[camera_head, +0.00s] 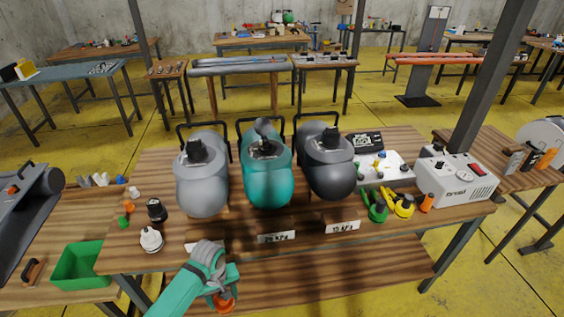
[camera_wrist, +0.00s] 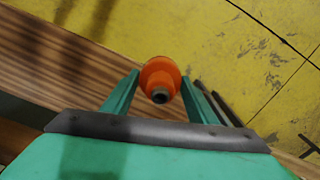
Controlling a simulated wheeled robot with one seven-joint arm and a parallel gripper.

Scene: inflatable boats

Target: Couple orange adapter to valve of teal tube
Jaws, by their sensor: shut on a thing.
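My gripper (camera_wrist: 160,92) is shut on the orange adapter (camera_wrist: 161,72), which sits between the two green fingers in the wrist view. In the head view my gripper (camera_head: 222,290) is at the table's front edge, with the orange adapter (camera_head: 226,303) at its tip. The teal tube (camera_head: 268,180) stands in the middle of three tubes, behind and right of my gripper and apart from it. Its valve (camera_head: 264,147) is on the top, with a grey piece sticking up there; its details are too small to tell.
A grey tube (camera_head: 202,185) stands left of the teal one and a dark tube (camera_head: 330,170) right. A black cap (camera_head: 156,209) and a white cap (camera_head: 151,239) are at front left. Green and yellow fittings (camera_head: 404,206) and a white pump box (camera_head: 457,181) are at right.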

